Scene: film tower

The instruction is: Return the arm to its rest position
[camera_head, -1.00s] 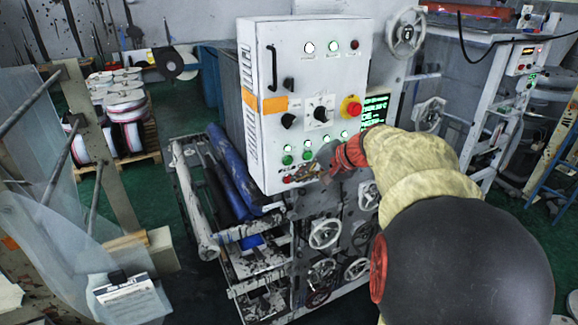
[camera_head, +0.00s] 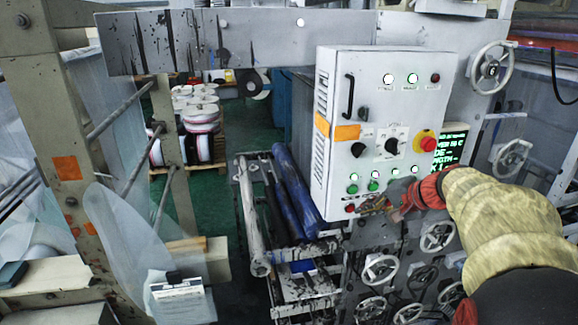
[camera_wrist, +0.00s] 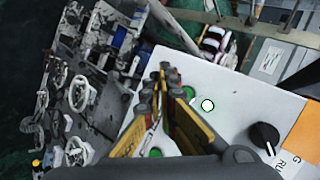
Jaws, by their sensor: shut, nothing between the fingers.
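My arm reaches in from the lower right of the head view, with a yellowish sleeve and red joints. My gripper (camera_head: 374,203) is in front of the lower edge of a white control box (camera_head: 340,130). In the wrist view my gripper (camera_wrist: 166,76) shows yellow fingers with dark joints, their tips together and nothing between them. The box face (camera_wrist: 225,90) lies behind the fingers there, with green buttons close beside them. I cannot tell whether the fingertips touch the box. The arm is stretched out, away from my body.
The box carries a red emergency knob (camera_head: 425,145), a black rotary knob (camera_head: 391,146) and lit buttons. Handwheels (camera_head: 437,237) sit below it. Blue rollers (camera_head: 296,190) are to its left. A beige post (camera_head: 62,150) and clear film stand at the left. Green floor shows between them.

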